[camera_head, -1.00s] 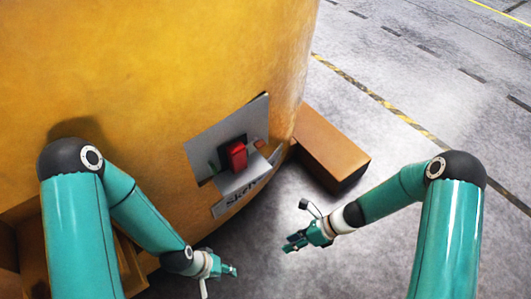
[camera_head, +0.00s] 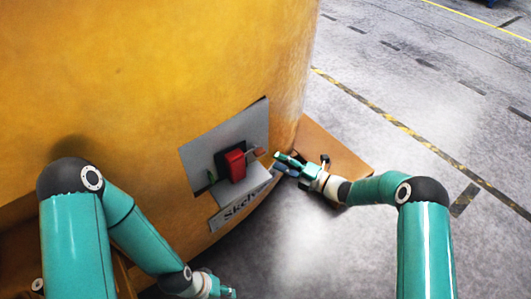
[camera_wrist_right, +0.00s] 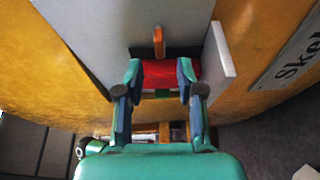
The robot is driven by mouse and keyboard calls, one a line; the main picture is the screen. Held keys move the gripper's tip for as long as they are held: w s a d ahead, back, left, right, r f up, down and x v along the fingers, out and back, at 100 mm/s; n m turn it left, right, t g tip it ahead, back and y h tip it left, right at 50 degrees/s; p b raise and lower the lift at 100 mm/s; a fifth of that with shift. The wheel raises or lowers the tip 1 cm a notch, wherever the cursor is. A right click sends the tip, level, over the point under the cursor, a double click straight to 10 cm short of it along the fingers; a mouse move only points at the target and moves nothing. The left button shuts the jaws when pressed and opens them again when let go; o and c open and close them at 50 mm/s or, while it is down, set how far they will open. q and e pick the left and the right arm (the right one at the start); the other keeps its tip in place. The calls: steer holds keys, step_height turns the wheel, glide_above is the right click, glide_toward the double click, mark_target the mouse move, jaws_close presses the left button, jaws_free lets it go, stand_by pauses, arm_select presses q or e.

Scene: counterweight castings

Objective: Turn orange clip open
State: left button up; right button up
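The orange clip (camera_head: 259,152) sits at the right side of a grey panel (camera_head: 212,151) on the yellow casting. In the right wrist view the orange clip (camera_wrist_right: 158,42) is a small upright tab beyond the red block (camera_wrist_right: 165,73). My right gripper (camera_head: 278,162) is just right of the clip in the head view, pointing at the panel. In the wrist view its fingers (camera_wrist_right: 160,82) are spread, with the red block showing between them and the clip beyond the tips. My left gripper (camera_head: 226,291) is low at the bottom edge, partly cut off; its fingers are unclear.
The red block (camera_head: 235,165) stands out from the panel, left of the clip. A lettered plate (camera_head: 240,206) is below. A brown block (camera_head: 335,155) lies on the floor behind my right gripper. Open floor (camera_head: 300,240) lies between my arms.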

mark_target(263, 154)
steer(key=x, duration=0.8)
steer(key=shift+w, duration=0.1)
